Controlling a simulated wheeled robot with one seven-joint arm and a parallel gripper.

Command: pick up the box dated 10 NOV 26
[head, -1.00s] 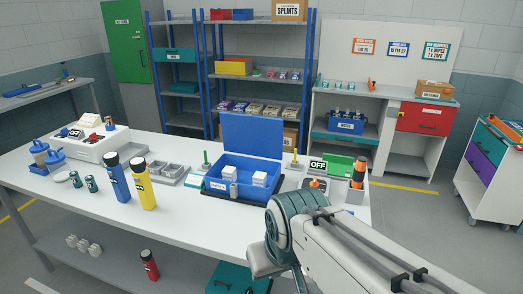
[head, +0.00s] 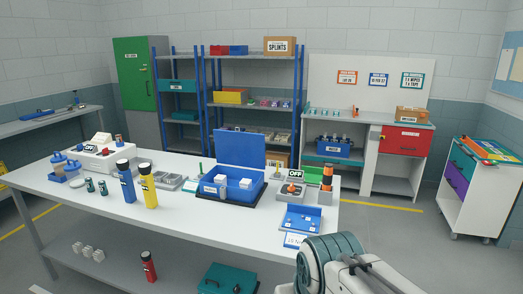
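No date of 10 NOV 26 is legible on any box from here. An open blue case (head: 232,198) stands on the white table, with small white boxes (head: 246,184) inside. Several small white boxes (head: 87,252) sit on the lower shelf under the table. A cardboard box (head: 280,46) marked SPLINTS stands on top of the rear shelving, and another cardboard box (head: 411,114) is on the bench at the back right. My gripper is out of view; only part of my arm shows at the bottom right.
The white table (head: 110,215) also holds a blue bottle (head: 126,185), a yellow bottle (head: 148,188), a blue tray (head: 301,219) and a device with an OFF sign (head: 295,175). A white cart (head: 472,190) stands at the right. Floor between cart and table is clear.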

